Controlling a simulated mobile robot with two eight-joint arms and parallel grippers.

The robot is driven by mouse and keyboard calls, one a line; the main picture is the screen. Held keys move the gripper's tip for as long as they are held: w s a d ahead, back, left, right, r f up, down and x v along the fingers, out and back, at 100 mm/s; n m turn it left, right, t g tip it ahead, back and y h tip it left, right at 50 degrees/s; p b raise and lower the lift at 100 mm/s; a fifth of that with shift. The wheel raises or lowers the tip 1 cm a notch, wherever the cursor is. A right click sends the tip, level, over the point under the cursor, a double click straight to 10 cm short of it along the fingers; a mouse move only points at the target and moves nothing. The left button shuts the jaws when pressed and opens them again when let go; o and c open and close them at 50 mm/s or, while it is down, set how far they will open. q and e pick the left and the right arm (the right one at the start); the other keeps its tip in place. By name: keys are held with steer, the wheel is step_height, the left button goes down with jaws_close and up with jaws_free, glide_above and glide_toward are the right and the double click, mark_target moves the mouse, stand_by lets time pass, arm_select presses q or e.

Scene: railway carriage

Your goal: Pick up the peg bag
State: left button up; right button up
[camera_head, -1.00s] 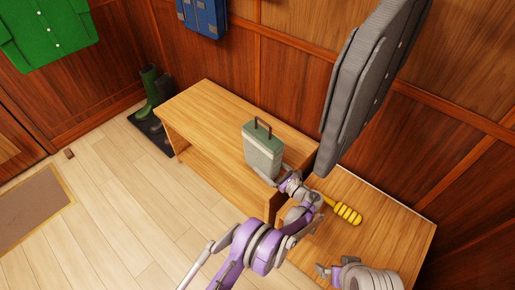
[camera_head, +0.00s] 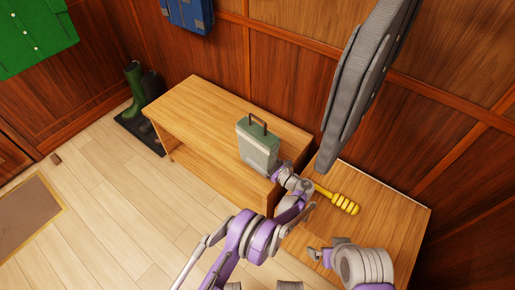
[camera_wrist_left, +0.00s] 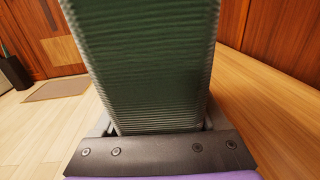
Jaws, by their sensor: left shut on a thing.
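The peg bag (camera_head: 258,147) is a grey-green upright box-like bag with a dark handle on top. It is at the right part of the wooden bench, and I cannot tell whether its base touches the bench top. My left gripper (camera_head: 277,172) is shut on its lower part from the near right side. In the left wrist view the bag's ribbed green face (camera_wrist_left: 145,60) fills the space between the fingers. My right gripper (camera_head: 318,254) is low at the right, apart from the bag; its jaw opening is unclear.
The wooden bench (camera_head: 200,110) has clear top to the left. A lower wooden surface (camera_head: 385,210) at right holds a yellow-handled thing (camera_head: 343,202). A grey coat (camera_head: 365,75) hangs above. Green boots (camera_head: 133,88) stand on a dark tray at the far left.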

mark_target(259, 141)
arm_select(q)
jaws_close()
steer(key=shift+r+p, duration=0.95)
steer(key=shift+r, duration=4.05)
